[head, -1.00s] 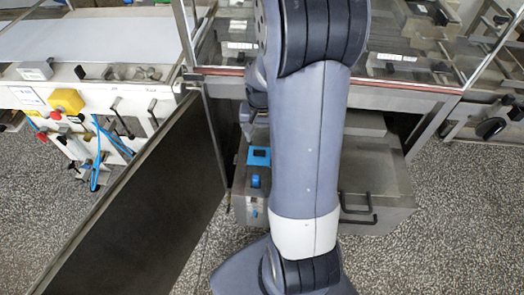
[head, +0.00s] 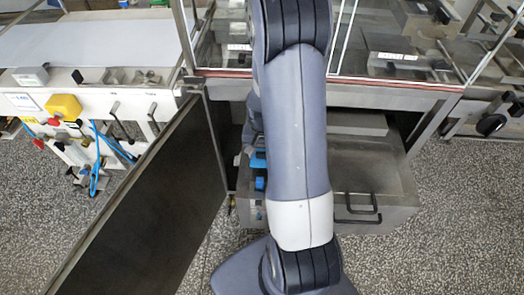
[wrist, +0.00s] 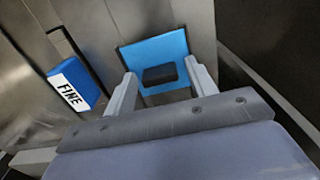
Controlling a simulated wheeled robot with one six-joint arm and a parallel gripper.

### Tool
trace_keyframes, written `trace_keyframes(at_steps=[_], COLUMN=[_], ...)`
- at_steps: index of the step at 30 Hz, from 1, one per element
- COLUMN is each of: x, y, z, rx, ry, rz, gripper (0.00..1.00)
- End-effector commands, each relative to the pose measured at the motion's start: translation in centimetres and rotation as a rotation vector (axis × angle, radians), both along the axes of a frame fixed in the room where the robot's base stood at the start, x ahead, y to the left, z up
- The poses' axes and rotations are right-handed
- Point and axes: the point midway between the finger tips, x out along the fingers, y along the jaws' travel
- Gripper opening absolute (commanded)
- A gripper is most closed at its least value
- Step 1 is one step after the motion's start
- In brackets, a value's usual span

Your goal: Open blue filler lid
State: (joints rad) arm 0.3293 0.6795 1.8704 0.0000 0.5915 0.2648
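The blue lid (wrist: 154,55) is a flat blue plate with a black handle (wrist: 159,75) in the wrist view. In the head view the lid (head: 258,160) sits on the grey box under the machine, partly hidden by my arm. My gripper (wrist: 161,78) is open, with one finger on each side of the black handle in the picture. Whether the fingers touch the lid or handle cannot be told. The gripper is hidden behind my arm in the head view. The lid looks shut.
A blue block marked FINE (wrist: 78,84) is left of the lid. The grey box (head: 372,185) has a black handle at its front right. A dark open door panel (head: 140,200) stands to the left. Glass panels and a metal frame edge (head: 390,92) are above.

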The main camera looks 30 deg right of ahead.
Motion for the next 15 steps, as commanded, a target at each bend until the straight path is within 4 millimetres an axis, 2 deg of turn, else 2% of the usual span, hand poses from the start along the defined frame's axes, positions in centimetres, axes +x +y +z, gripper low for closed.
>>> trace_keyframes(at_steps=[2, 15], x=[0.01, 0.01], y=[-0.01, 0.00], z=[0.02, 0.03], rx=[0.000, 0.000], ry=[0.000, 0.000], rz=[0.000, 0.000], gripper=[0.47, 0.11])
